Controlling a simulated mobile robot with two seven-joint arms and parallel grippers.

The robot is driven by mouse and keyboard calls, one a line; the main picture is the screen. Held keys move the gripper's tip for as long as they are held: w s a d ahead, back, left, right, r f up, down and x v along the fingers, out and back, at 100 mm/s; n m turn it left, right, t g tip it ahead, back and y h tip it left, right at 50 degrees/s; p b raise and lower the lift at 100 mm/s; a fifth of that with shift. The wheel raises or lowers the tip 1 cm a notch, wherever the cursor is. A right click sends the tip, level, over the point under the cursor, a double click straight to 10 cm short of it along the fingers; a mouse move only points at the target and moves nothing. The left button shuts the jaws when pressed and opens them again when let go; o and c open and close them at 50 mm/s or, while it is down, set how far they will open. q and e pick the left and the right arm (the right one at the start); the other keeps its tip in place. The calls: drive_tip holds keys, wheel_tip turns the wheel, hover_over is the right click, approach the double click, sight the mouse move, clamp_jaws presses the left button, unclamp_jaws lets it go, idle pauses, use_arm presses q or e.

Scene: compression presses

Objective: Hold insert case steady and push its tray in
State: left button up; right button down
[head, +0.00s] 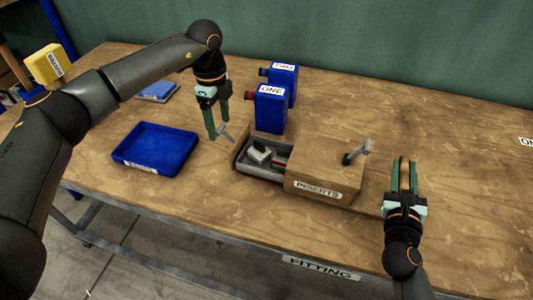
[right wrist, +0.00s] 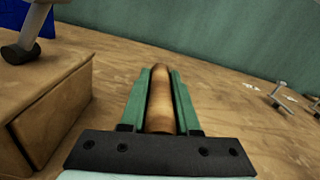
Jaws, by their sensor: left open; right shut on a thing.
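The wooden insert case (head: 325,180), labelled INSERTS, sits on the table with a grey handle (head: 357,152) on top. Its grey tray (head: 262,172) sticks out of its left side and holds a pale block (head: 259,152) and a small red item. My left gripper (head: 219,138) is open, pointing down just left of the tray's outer end; a grey piece shows at its fingertips, and I cannot tell whether they touch. My right gripper (head: 404,162) is right of the case, apart from it, shut on a brown rounded wooden piece (right wrist: 160,100). The case's side also shows in the right wrist view (right wrist: 55,110).
Two blue containers, ONE (head: 269,110) and TWO (head: 287,75), stand behind the tray. An empty blue bin (head: 155,148) lies at left, with a flat blue item (head: 157,91) behind it. Small metal pieces (right wrist: 278,92) lie at right in the right wrist view.

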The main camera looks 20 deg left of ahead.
use_arm(q)
drive_tip(key=shift+f, duration=1.4)
drive_tip(key=shift+c, duration=0.2)
clamp_jaws()
